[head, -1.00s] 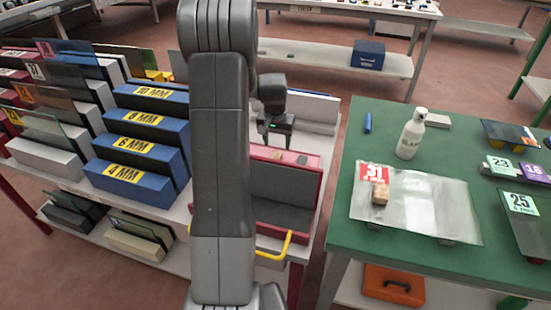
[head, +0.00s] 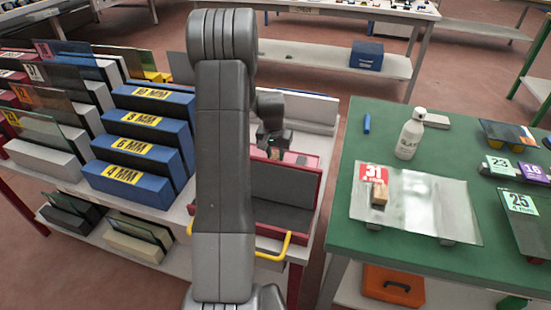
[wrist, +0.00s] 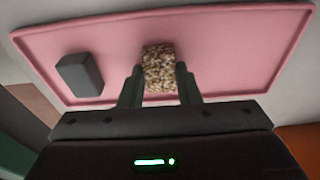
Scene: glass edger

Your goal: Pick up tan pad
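The tan pad (wrist: 159,68), a speckled tan-brown block, lies in a shallow pink-red tray (wrist: 225,50) in the wrist view. My gripper (wrist: 160,75) is around it, one dark finger on each side, with narrow gaps seeming to remain. The fingers look open; contact is not clear. In the head view my gripper (head: 274,150) is low over the red tray at the back of the red rack, and the pad (head: 274,153) shows small between the fingers. My arm hides part of the rack.
A dark grey block (wrist: 79,74) lies in the tray left of the pad. Blue stepped racks (head: 140,135) stand left of my arm. On the green table (head: 350,245) at right are a white bottle (head: 410,137) and a glass sheet (head: 420,205) with a tan-brown block (head: 379,193).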

